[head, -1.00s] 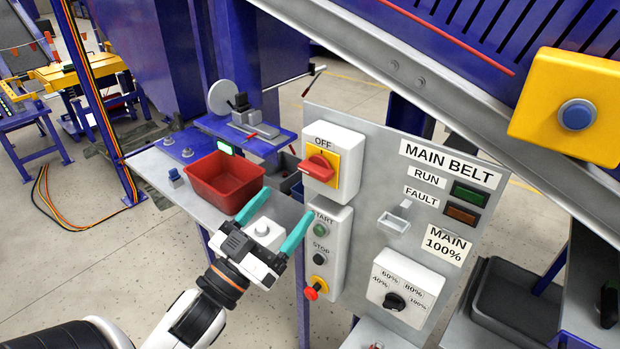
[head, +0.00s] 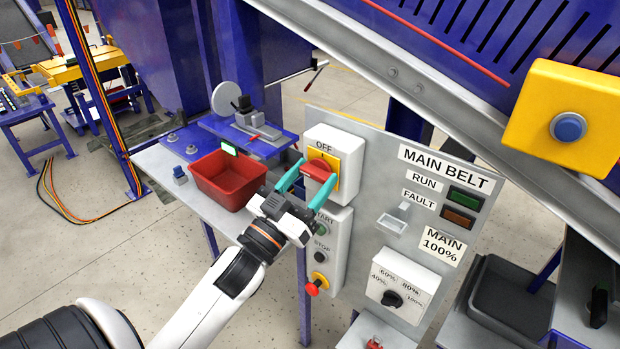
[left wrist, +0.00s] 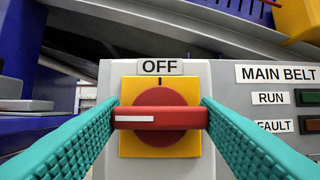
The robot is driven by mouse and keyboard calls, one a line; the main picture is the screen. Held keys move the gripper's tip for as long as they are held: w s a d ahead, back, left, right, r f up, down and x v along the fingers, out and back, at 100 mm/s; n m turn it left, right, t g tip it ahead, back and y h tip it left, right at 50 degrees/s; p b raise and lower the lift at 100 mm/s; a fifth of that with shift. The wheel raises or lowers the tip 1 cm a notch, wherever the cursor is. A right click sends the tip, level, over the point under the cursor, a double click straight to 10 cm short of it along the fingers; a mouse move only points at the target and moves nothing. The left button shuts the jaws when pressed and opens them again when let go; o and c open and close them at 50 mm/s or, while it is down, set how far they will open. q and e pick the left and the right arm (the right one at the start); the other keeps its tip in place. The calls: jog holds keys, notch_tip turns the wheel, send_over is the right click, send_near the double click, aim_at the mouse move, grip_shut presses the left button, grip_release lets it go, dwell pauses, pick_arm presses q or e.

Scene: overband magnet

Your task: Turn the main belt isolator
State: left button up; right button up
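The main belt isolator is a red rotary handle (head: 318,170) on a yellow plate, on a light grey box (head: 345,139) labelled OFF at the top. In the left wrist view the red handle (left wrist: 160,117) lies horizontal, with a white mark on its left end. My left gripper (head: 309,177) is open, its two teal fingers on either side of the handle. In the left wrist view the fingers (left wrist: 162,125) reach close to both handle ends; I cannot tell whether they touch. My right gripper is not in view.
Below the isolator is a start/stop box (head: 329,247) with a red knob. A MAIN BELT panel (head: 400,165) with run and fault lamps and a speed dial (head: 392,299) stands to the right. A red bin (head: 229,181) sits on a bench at left. A yellow box (head: 540,125) hangs upper right.

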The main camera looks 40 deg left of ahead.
pick_arm(q)
jog(key=c, duration=0.4)
